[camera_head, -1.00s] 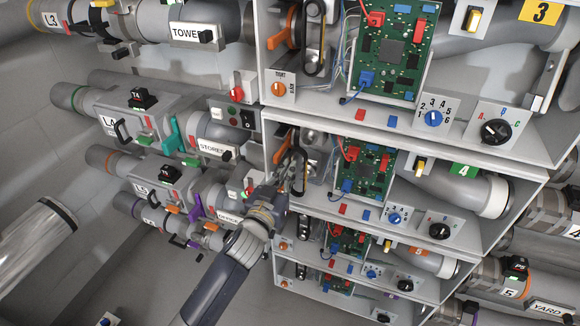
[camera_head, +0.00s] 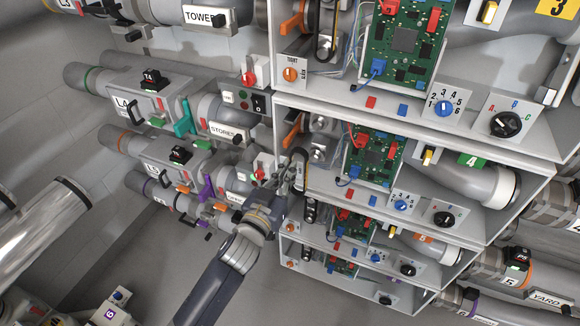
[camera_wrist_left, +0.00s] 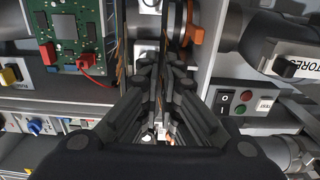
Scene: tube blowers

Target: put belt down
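The belt (camera_head: 300,158) is a thin dark loop at the left edge of the unit marked 4. My left gripper (camera_head: 289,178) is at the belt's lower left and appears shut on it, holding it in front of the unit's opening. In the left wrist view the fingers (camera_wrist_left: 161,75) nearly meet around a thin dark strip with a brownish edge. The metal pulleys (camera_head: 318,124) of unit 4 show bare beside the belt. The belt's lower end is hidden by the fingers. My right gripper is not in view.
Unit 4's orange lever (camera_head: 293,130) and green circuit board (camera_head: 375,155) are close to the gripper. A second belt (camera_head: 326,32) sits on unit 3's pulleys above. Pipes with labelled valves line the left.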

